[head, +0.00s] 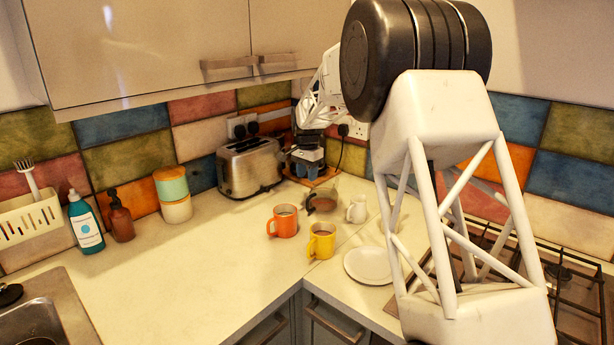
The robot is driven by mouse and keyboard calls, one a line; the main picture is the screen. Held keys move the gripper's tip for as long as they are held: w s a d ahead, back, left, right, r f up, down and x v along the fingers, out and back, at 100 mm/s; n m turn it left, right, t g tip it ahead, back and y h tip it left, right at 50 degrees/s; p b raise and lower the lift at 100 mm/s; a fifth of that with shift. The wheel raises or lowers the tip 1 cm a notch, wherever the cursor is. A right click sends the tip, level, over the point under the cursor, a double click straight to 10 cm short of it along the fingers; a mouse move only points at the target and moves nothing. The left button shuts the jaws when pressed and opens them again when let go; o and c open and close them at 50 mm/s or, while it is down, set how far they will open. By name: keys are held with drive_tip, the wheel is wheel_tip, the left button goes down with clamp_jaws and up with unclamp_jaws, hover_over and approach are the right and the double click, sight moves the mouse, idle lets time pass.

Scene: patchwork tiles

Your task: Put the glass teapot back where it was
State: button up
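The glass teapot (322,202) appears as a small see-through vessel with brownish contents. It stands on the pale counter behind the orange mug (284,221) and the yellow mug (321,242). My gripper (308,170) is further back, in the corner to the right of the toaster, above a small wooden board (316,181). It appears apart from the teapot, behind it and slightly left. The fingers are small and dark here, so their opening and anything between them are unclear.
The toaster (248,166) stands close left of my gripper. A small white jug (357,209) and a white plate (369,265) are right of the mugs. A gas hob (566,300) lies at the right. The counter's left middle is clear. Wall cabinets (150,50) hang above.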

idle(0.6)
drive_tip(key=s+d+r+n, duration=0.15)
drive_tip(key=s+r, duration=0.25)
drive_tip(key=s, duration=0.6)
drive_tip(key=s+d+r+n+t, duration=0.1)
drive_tip(key=s+d+r, duration=0.25)
drive_tip(key=s, duration=0.65)
drive_tip(key=s+d+r+n, duration=0.2)
drive_tip(key=s+r, duration=0.3)
drive_tip(key=s, duration=0.5)
drive_tip(key=s+d+f+n, duration=0.1)
drive_tip(key=s+f, duration=0.1)
drive_tip(key=s, duration=0.9)
drive_tip(key=s+d+f+n+t, duration=0.1)
drive_tip(key=s+f+n, duration=0.1)
drive_tip(key=s, duration=0.9)
drive_tip(key=s+d+f+n, duration=0.1)
drive_tip(key=s+d+f, duration=0.1)
drive_tip(key=s, duration=0.9)
drive_tip(key=shift+f+t, duration=0.3)
drive_tip(key=shift+f, duration=0.45)
